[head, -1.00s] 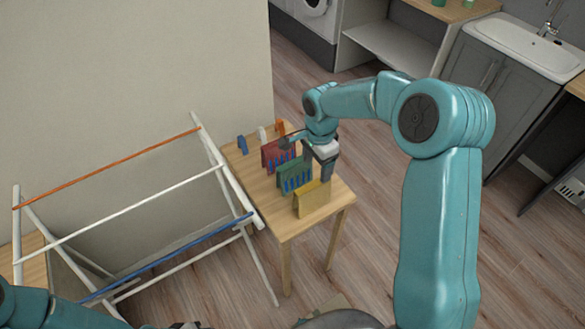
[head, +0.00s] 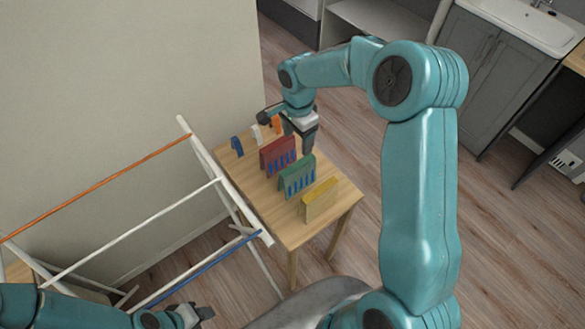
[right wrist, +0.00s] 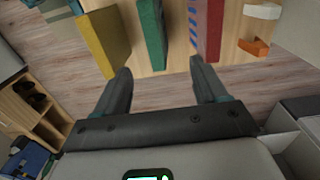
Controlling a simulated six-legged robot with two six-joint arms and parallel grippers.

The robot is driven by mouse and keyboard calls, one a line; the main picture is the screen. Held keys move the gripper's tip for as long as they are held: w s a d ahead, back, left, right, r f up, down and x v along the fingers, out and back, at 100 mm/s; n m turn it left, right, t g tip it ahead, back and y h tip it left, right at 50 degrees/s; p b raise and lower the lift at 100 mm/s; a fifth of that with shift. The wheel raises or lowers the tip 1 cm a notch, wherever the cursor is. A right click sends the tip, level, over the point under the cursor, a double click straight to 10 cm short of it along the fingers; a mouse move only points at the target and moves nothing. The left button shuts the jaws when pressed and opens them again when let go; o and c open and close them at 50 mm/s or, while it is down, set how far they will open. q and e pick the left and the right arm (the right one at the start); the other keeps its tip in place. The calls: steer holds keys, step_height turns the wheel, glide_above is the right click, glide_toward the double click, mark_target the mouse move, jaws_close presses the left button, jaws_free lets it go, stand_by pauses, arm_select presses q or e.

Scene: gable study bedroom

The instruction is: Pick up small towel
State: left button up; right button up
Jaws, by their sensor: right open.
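No thing in view clearly shows as a small towel. Upright on the wooden table (head: 265,212) stand a red piece (head: 275,158) and a green piece (head: 297,178), both with blue marks, and a plain yellow piece (head: 320,202). My right gripper (head: 300,142) is above the table, beside the red piece. In the right wrist view its jaws (right wrist: 161,68) are open and empty, facing the edge of the table near the green piece (right wrist: 152,35) and the red piece (right wrist: 207,28). My left gripper (head: 200,314) is low at the bottom edge, its jaws unclear.
Small blue (head: 237,146), white (head: 257,134) and orange (head: 276,125) pieces stand at the table's far end. A drying rack with an orange rail (head: 100,186) and a blue rail (head: 205,268) stands left of the table. Floor is clear to the right, before the sink cabinet (head: 495,75).

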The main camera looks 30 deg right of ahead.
mark_target(299, 165)
steer(key=f+b, duration=0.1)
steer(key=s+f+b, duration=0.1)
steer(key=f, duration=0.1)
steer(key=shift+s+a+f+b, duration=0.2)
steer(key=shift+a+f+b, duration=0.1)
steer(key=shift+f+b, duration=0.1)
steer(key=f+b, duration=0.1)
steer(key=f, duration=0.1)
steer(key=f+b, duration=0.1)
steer(key=f, duration=0.1)
steer(key=f+b, duration=0.1)
steer(key=f, duration=0.1)
steer(key=shift+w+d+f, duration=0.25)
steer(key=shift+w+f, duration=0.1)
steer(key=shift+s+a, duration=0.2)
steer(key=shift+s, duration=0.15)
step_height(299, 165, down, 5)
steer(key=shift+w+f+b, duration=0.1)
steer(key=shift+w+b, duration=0.05)
steer(key=shift+b, duration=0.6)
steer(key=shift+a+f, duration=0.1)
steer(key=c, duration=1.2)
